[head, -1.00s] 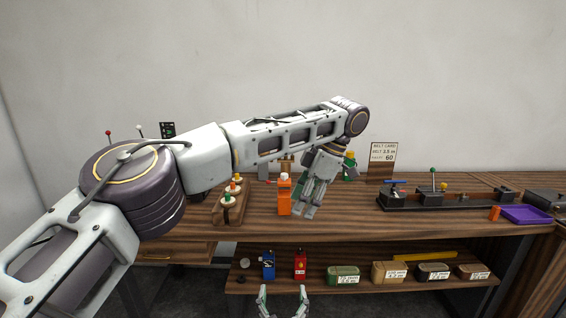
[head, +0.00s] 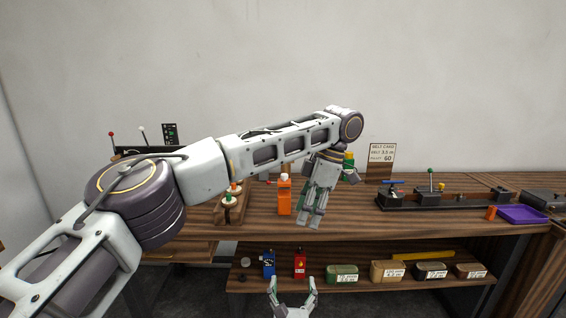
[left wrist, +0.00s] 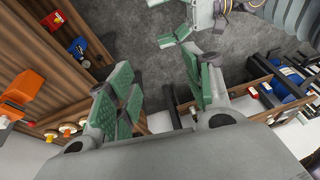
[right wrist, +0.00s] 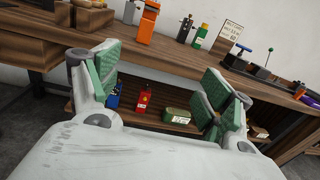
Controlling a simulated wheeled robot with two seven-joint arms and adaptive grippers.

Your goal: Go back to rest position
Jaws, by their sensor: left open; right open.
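My left gripper (head: 311,220) hangs fingers-down at the front of the bench top, just right of an orange bottle (head: 284,197). Its jaws are open with nothing between them in the left wrist view (left wrist: 157,82). My right gripper (head: 292,281) is low in the head view, in front of the lower shelf, fingers up. It is open and empty in the right wrist view (right wrist: 160,75). My left arm crosses the head view and hides part of the bench's back left.
The wooden bench (head: 350,218) carries a stand of capped pieces (head: 231,203), a belt card (head: 382,155), a black fixture (head: 430,200) and a purple tray (head: 523,214). Blue (head: 268,265) and red (head: 299,264) containers and several labelled tins stand on the lower shelf (head: 320,285).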

